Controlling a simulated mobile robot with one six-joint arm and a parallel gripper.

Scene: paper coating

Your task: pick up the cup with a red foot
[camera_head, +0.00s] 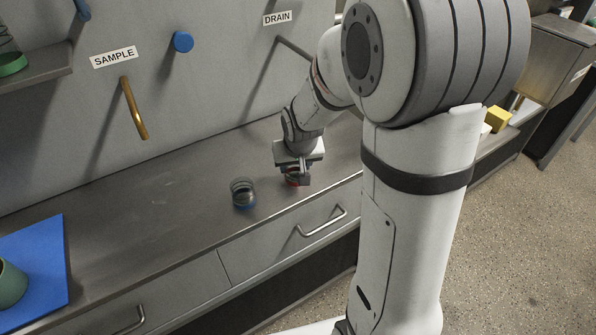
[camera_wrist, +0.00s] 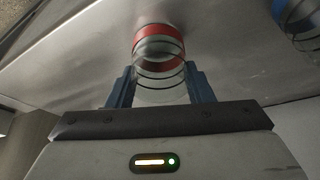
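The cup with a red foot (camera_wrist: 158,68) is a clear glass with dark rings and a red band, seen in the wrist view between my two blue fingers. In the head view its red foot (camera_head: 292,183) shows low under my gripper (camera_head: 303,176), at the counter; my gripper hides most of the cup. In the wrist view my gripper (camera_wrist: 160,74) has one finger on each side of the cup, very close to its walls. I cannot tell whether the fingers press on the glass.
A clear cup with a blue foot (camera_head: 243,194) stands left of my gripper; it shows at the right edge of the wrist view (camera_wrist: 302,18). A blue mat (camera_head: 45,250) with a green cup (camera_head: 10,283) lies at far left. The counter (camera_head: 150,215) between is clear.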

